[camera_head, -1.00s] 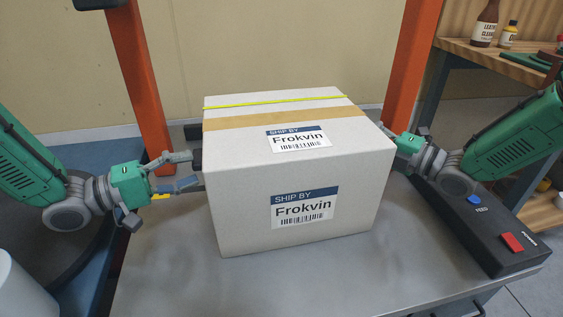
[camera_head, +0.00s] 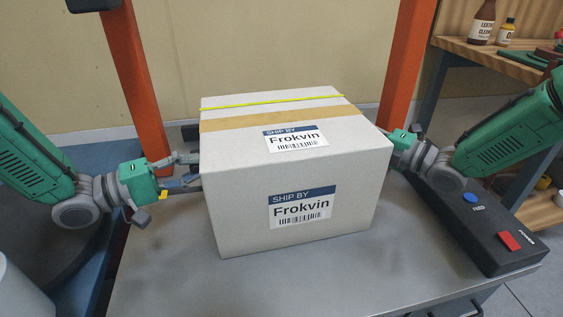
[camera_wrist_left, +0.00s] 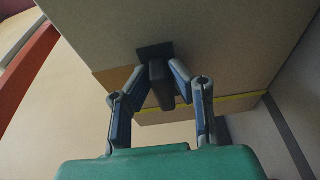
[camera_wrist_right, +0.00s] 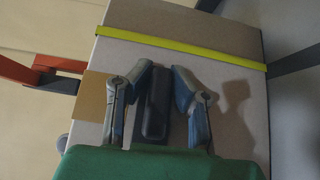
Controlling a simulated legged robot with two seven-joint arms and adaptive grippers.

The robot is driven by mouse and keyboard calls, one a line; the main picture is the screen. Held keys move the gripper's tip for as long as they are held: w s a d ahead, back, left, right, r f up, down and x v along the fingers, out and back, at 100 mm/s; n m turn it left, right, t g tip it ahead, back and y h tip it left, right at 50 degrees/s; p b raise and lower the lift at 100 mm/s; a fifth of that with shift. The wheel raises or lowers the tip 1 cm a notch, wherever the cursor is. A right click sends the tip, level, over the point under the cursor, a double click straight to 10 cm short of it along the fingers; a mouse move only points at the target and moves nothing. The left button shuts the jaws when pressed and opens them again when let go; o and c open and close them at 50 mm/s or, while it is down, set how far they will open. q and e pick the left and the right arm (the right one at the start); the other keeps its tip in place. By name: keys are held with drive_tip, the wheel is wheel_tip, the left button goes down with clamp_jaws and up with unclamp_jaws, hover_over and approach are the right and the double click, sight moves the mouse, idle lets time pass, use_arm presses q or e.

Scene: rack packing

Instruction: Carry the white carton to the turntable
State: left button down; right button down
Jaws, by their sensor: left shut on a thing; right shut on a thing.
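The white carton (camera_head: 290,190) sits upright on the grey metal table, with shipping labels, tan tape and a yellow strap. My left gripper (camera_head: 190,171) is at its left side. In the left wrist view my left gripper (camera_wrist_left: 160,85) has its fingers on a black handle (camera_wrist_left: 160,85) on the carton's side. My right gripper (camera_head: 395,145) is at the right side, its fingertips largely hidden by the carton. In the right wrist view my right gripper (camera_wrist_right: 158,90) has its fingers around another black handle (camera_wrist_right: 154,110). A dark round platform (camera_head: 75,255), apparently the turntable, shows partly at the lower left.
The grey table (camera_head: 165,270) has bare room in front of the carton. A black control box (camera_head: 480,235) with blue and red buttons lies right of it. Orange posts (camera_head: 140,90) stand behind. A wooden shelf (camera_head: 465,55) with bottles is at the right.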

sight(360, 114)
use_arm(q)
drive_tip(key=shift+r, duration=0.1)
use_arm(e)
drive_tip(key=shift+r, duration=0.2)
